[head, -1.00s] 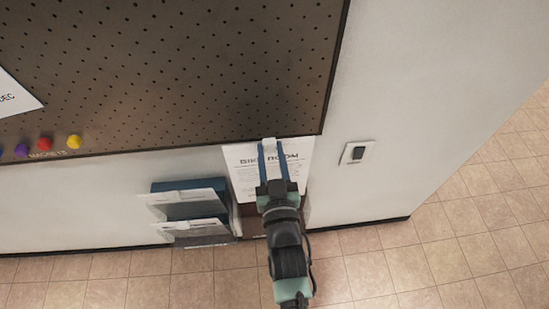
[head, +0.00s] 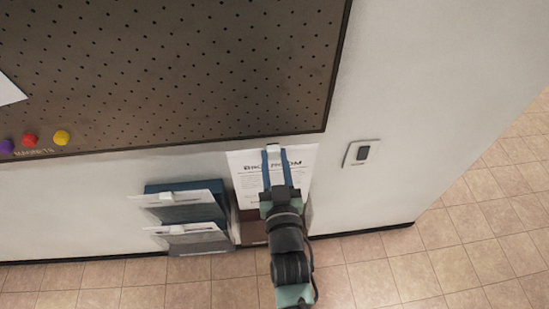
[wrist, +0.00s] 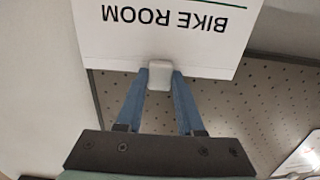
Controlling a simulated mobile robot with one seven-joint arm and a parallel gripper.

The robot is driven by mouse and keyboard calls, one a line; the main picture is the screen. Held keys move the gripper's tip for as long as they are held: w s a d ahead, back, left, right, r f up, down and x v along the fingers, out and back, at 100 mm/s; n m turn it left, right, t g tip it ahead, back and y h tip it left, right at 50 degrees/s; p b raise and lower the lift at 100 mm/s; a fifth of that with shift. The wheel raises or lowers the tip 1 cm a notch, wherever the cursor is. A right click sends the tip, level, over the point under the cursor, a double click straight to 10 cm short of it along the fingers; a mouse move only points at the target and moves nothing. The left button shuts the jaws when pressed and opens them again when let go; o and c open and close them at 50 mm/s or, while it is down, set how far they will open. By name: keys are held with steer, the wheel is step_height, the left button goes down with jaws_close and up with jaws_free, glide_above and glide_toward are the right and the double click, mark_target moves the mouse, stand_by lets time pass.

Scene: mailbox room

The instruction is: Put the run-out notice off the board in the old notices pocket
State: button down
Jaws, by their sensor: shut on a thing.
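The notice (head: 243,180), a white sheet headed BIKE ROOM, hangs from my gripper (head: 274,150) just below the board's bottom edge. My gripper is shut on a white tab at the sheet's top edge. The wrist view shows the sheet (wrist: 150,30) upside down, with the tab (wrist: 160,74) between the fingertips. A brown pocket (head: 247,227) low on the wall is partly hidden behind the sheet and my arm. I cannot read its label. The dark pegboard (head: 200,70) fills the upper left.
A blue-grey two-tier rack (head: 207,211) holding papers is left of the brown pocket. Coloured magnets (head: 30,139) sit on the board's lower left. Another white sheet (head: 8,92) is at the left edge. A wall switch (head: 363,153) is to the right; the wall around it is clear.

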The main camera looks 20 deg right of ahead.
mark_target(273, 169)
steer(key=shift+f+b, duration=3.55)
steer(key=shift+f, duration=0.5)
steer(key=shift+c, duration=2.2)
jaws_free()
steer(key=v, duration=1.3)
steer(key=shift+p, duration=0.4)
